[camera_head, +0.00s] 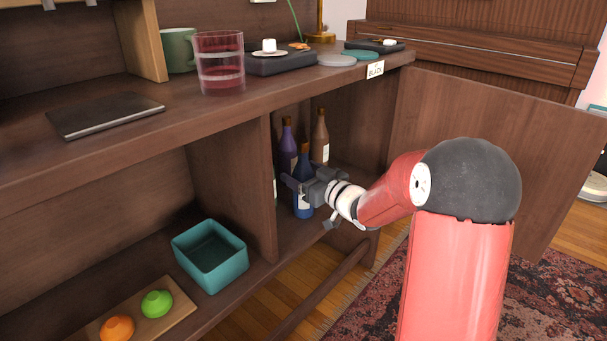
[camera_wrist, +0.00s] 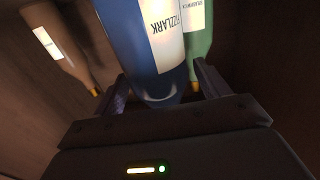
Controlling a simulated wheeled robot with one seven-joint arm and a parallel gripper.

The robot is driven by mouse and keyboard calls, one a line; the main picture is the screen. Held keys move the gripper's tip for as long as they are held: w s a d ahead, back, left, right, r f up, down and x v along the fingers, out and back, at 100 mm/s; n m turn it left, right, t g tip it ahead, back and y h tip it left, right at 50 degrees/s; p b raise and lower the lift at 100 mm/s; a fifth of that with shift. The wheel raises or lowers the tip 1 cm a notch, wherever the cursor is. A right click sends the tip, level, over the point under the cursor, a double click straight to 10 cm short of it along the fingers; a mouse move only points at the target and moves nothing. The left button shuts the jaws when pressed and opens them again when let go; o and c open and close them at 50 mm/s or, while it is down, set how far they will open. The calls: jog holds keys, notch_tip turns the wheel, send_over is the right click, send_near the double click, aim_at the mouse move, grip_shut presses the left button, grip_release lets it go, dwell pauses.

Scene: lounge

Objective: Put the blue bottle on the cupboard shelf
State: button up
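The blue bottle (camera_head: 303,203) stands upright in the lower right compartment of the cupboard (camera_head: 232,190). My gripper (camera_head: 306,186) reaches in from the right at its mid-height and hides part of it. In the wrist view, which shows the bottles upside down, the blue bottle (camera_wrist: 148,45) with a white label is between the two fingers of my gripper (camera_wrist: 163,90). The fingers are apart, with a gap showing beside the bottle on the right.
A purple bottle (camera_head: 288,145), a brown bottle (camera_head: 320,138) and a partly hidden green bottle (camera_wrist: 201,35) stand close by. The divider is left of them and the open door (camera_head: 490,140) is to the right. A teal box (camera_head: 210,258) sits in the left compartment.

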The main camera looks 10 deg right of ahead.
jog(key=shift+r, duration=0.1)
jog(key=shift+s+d+r, duration=0.1)
jog(key=s+d+r+m+g+h+p, duration=0.1)
jog(key=s+d+r+m+g+h, duration=0.2)
jog(key=s+h, duration=0.45)
jog(key=s+d+r+m+h, duration=0.2)
jog(key=s+d+h, duration=0.2)
jog(key=s, duration=0.6)
jog(key=s+a+f+g+y, duration=0.1)
jog(key=s+a+f+g, duration=0.1)
jog(key=s, duration=0.7)
jog(key=s+a+f+m+g+y, duration=0.1)
jog(key=s+a+g, duration=0.4)
jog(key=s, duration=0.5)
jog(key=shift+s+a+f, duration=0.3)
jog(key=shift+a+f, duration=0.15)
jog(key=shift+f, duration=0.2)
jog(key=shift+r+y, duration=0.1)
jog(key=shift+y, duration=0.15)
